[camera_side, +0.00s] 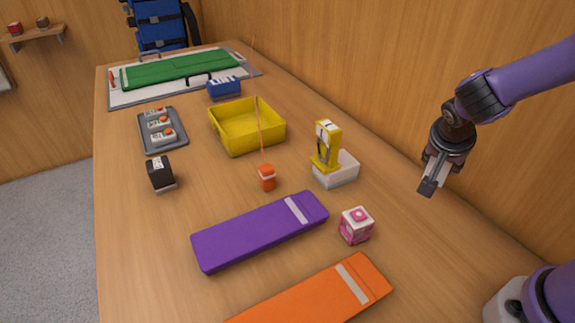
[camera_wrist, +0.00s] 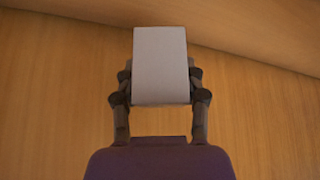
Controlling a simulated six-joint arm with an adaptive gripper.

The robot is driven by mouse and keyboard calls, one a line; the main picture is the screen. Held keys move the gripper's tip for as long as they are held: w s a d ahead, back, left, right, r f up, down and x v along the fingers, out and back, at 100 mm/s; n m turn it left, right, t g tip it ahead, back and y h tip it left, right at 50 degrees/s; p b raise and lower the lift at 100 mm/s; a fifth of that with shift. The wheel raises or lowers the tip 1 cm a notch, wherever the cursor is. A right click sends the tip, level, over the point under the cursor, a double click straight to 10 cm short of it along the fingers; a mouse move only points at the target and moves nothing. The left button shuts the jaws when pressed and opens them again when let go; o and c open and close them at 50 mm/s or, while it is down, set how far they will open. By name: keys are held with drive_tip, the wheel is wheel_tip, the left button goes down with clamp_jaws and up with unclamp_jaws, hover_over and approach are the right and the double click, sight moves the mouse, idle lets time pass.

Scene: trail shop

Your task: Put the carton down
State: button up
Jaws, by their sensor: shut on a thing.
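My gripper (camera_side: 434,178) is at the right in the side view, raised above the table near the wooden wall. In the wrist view its two fingers are shut on a plain pale grey-white box, the carton (camera_wrist: 160,65), gripped by its left and right sides. The carton's other faces are hidden in the wrist view. In the side view it is mostly hidden by the fingers, and only a little pale surface shows. I see nothing under it touching it.
A pink-and-white box (camera_side: 356,226) stands on the table, left of and below my gripper in the side view. A purple case (camera_side: 260,231), an orange case (camera_side: 320,295), a yellow bin (camera_side: 247,127) and a yellow device on a white base (camera_side: 337,170) stand nearby. Table right of the pink-and-white box is clear.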

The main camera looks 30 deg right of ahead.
drive_tip(key=shift+d+f, duration=0.25)
drive_tip(key=shift+d, duration=0.1)
drive_tip(key=shift+f, duration=2)
drive_tip(key=shift+f, duration=0.1)
drive_tip(key=o, duration=1.1)
drive_tip(key=shift+w, duration=0.1)
drive_tip(key=shift+o, duration=0.2)
drive_tip(key=s+a+r+n+t+y, duration=0.1)
drive_tip(key=s+a+r+n+y, duration=0.2)
drive_tip(key=r, duration=0.5)
drive_tip(key=s+a+r+n+t+y, duration=0.1)
drive_tip(key=s+a+r+n+y, duration=0.2)
drive_tip(key=s+a+r+n, duration=0.2)
wheel_tip(320, 180, up, 3)
drive_tip(key=a+n, duration=0.1)
drive_tip(key=n, duration=0.4)
drive_tip(key=shift+a+r+t, duration=0.2)
drive_tip(key=shift+a+t, duration=0.2)
